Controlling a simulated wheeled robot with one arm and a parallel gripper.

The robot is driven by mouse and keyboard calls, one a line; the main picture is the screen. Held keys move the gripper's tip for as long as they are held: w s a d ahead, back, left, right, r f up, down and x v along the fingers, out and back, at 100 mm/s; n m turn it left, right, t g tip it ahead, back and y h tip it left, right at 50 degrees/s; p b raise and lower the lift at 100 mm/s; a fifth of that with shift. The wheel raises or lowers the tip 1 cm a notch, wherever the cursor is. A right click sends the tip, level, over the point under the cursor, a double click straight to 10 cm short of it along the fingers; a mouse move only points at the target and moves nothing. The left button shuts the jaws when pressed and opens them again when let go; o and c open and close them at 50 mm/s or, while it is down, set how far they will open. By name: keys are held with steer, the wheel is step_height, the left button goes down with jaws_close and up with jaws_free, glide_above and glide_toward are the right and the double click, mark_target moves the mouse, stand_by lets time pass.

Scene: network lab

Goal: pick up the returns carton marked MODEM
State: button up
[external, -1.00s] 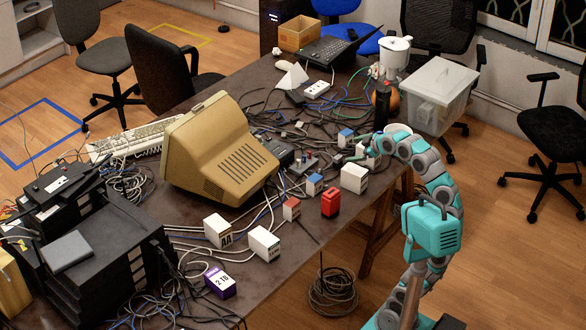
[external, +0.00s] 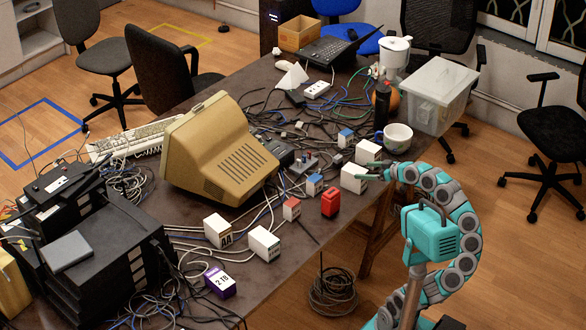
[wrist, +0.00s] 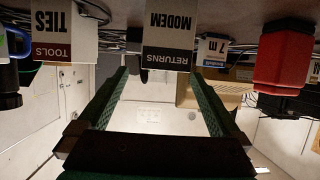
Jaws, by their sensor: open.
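The returns carton marked MODEM (wrist: 167,36) shows upside down in the wrist view, white with a dark band reading RETURNS. It is straight ahead of my gripper (wrist: 163,88), whose two green fingers are open with nothing between them. In the external view, the white carton (external: 352,181) at the table's right edge appears to be this one. My gripper (external: 370,170) is just to its right at about the carton's height, fingers pointing at it. I cannot tell whether the fingertips overlap its sides.
Beside the carton stand a TOOLS TIES carton (wrist: 66,30), a blue-labelled 7 m box (wrist: 213,48) and a red object (wrist: 283,55). A white cup (external: 397,137) and a dark bottle (external: 381,105) stand behind. Cables litter the table. Open floor lies right of the table.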

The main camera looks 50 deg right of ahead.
mark_target(359, 171)
steer(key=x, duration=0.5)
steer(key=shift+s+a+f, duration=0.15)
steer(key=shift+a+f, duration=0.15)
steer(key=shift+w+f, duration=0.1)
steer(key=shift+w, duration=0.35)
steer(key=shift+c, duration=0.2)
steer(key=c, duration=1.5)
